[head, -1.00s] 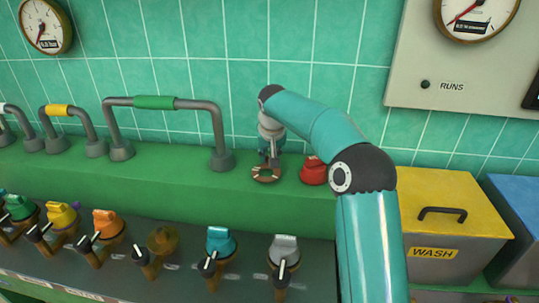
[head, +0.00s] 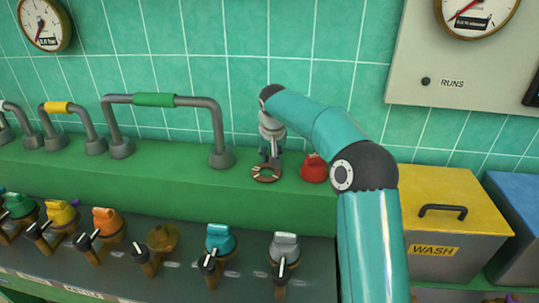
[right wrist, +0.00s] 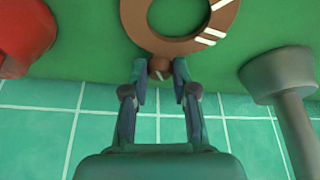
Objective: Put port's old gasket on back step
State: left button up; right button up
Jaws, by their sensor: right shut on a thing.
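The old gasket is a brown ring with white marks (head: 265,179), lying flat on or just above the green back step (head: 130,182), between a grey pipe foot and a red cap. In the right wrist view, the ring (right wrist: 137,25) has a small round tab at its near edge. My right gripper (head: 269,161) reaches down from above at the ring's wall side. In the wrist view, my right gripper (right wrist: 160,76) is shut on that tab. Whether the ring touches the step is hard to tell. My left gripper is out of view.
The red cap (head: 314,169) stands just right of the gasket. A grey pipe with a green sleeve (head: 154,100) rises at left. Several coloured valve caps, including a teal one (head: 220,238), line the lower front panel.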

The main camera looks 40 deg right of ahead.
jog(key=shift+f, duration=0.1)
jog(key=o, duration=1)
jog(key=v, duration=1.2)
